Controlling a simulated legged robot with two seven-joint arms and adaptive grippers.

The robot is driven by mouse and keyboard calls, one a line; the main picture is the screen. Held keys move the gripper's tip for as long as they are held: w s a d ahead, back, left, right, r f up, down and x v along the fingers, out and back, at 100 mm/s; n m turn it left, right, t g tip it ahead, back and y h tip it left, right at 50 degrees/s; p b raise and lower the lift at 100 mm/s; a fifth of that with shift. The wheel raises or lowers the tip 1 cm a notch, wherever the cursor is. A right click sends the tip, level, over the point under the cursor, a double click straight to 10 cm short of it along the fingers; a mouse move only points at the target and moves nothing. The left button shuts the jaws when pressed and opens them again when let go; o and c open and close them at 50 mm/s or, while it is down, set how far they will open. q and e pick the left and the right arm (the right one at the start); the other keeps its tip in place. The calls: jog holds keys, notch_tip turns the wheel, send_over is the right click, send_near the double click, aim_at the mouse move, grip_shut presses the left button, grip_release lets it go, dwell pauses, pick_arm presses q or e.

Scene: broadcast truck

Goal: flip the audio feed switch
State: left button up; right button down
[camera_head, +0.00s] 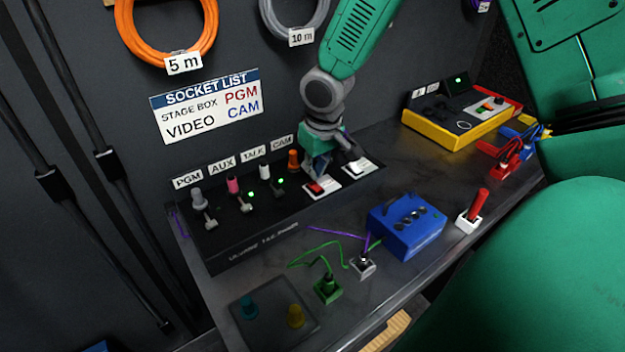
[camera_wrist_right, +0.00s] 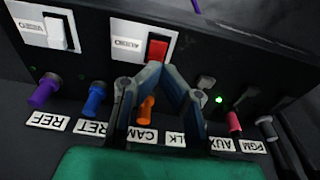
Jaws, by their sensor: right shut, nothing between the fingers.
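The audio switch is a red rocker on a white plate (camera_wrist_right: 157,48). Its label reads AUDIO, upside down in the wrist view. In the head view the red rocker (camera_head: 319,187) is on the right part of the black panel box (camera_head: 260,232). My right gripper (camera_head: 318,172) comes down from above, just behind the red rocker. In the wrist view its blue-grey fingers (camera_wrist_right: 157,69) are shut and empty, with the tips just below the rocker. I cannot tell whether they touch it. My left gripper is not in view.
A white rocker (camera_head: 358,167), labelled VIDEO, sits right beside the red one. Coloured plugs, including an orange one (camera_wrist_right: 146,106), and small levers line the panel. A blue box (camera_head: 407,228) and a yellow-framed console (camera_head: 455,125) stand on the desk to the right.

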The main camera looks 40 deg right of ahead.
aim_at(317, 187)
jog(key=shift+d+f, duration=0.45)
jog(key=shift+d, duration=0.05)
jog(key=shift+a+f+b, duration=0.2)
jog(key=shift+a+b, duration=0.1)
jog(key=shift+a, duration=0.05)
jog(key=shift+d+f, duration=0.25)
jog(key=shift+f, duration=0.2)
jog(key=shift+a+f+b, duration=0.15)
jog(key=shift+f+b, duration=0.15)
jog(key=shift+b, duration=0.05)
jog(key=shift+f, duration=0.4)
dwell(0.4)
jog(key=shift+s, duration=0.1)
jog(key=shift+r+p, duration=0.8)
jog(key=shift+r, duration=0.1)
notch_tip(317, 187, up, 5)
jog(key=p, duration=0.5)
jog(key=shift+r, duration=0.1)
